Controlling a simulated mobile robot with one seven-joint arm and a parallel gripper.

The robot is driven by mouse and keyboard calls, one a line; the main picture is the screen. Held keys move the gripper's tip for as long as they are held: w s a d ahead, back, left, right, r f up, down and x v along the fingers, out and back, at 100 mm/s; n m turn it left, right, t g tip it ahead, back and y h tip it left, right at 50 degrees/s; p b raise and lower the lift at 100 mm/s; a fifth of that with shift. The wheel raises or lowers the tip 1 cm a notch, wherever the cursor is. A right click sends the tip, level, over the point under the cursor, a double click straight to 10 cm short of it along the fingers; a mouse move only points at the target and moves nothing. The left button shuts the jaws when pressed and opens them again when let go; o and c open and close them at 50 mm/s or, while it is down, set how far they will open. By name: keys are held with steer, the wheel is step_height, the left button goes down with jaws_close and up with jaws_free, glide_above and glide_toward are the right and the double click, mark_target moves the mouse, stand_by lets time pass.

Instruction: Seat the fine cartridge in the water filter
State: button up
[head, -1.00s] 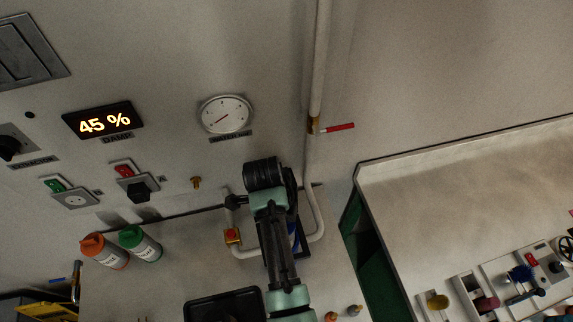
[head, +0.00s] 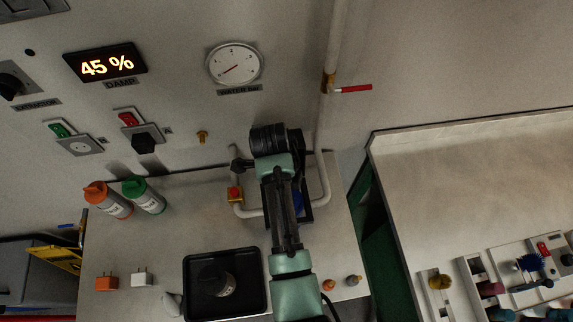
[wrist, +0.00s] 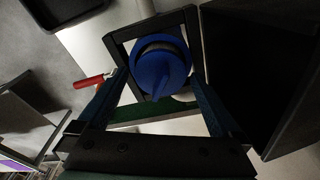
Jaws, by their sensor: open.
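A blue round part (wrist: 162,72), apparently the water filter, stands inside a black frame (wrist: 120,45) in the wrist view. In the head view only a blue sliver (head: 298,203) shows beside my arm, within the frame and pipe loop. My gripper (wrist: 160,88) is open, its two fingers apart on either side of the blue part in the picture; I cannot tell whether they touch it. In the head view my arm hides the fingers.
Orange (head: 106,281) and white (head: 141,277) plugs lie in front. Two small knobs (head: 328,285) (head: 353,281) sit right of my arm. A red-handled valve (head: 352,89) is on the wall pipe.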

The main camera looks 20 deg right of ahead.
steer(key=shift+w+a+r, duration=0.1)
steer(key=shift+r, duration=0.45)
step_height(320, 180, up, 11)
steer(key=a+p, duration=0.1)
steer(key=p, duration=0.3)
steer(key=shift+w, duration=0.4)
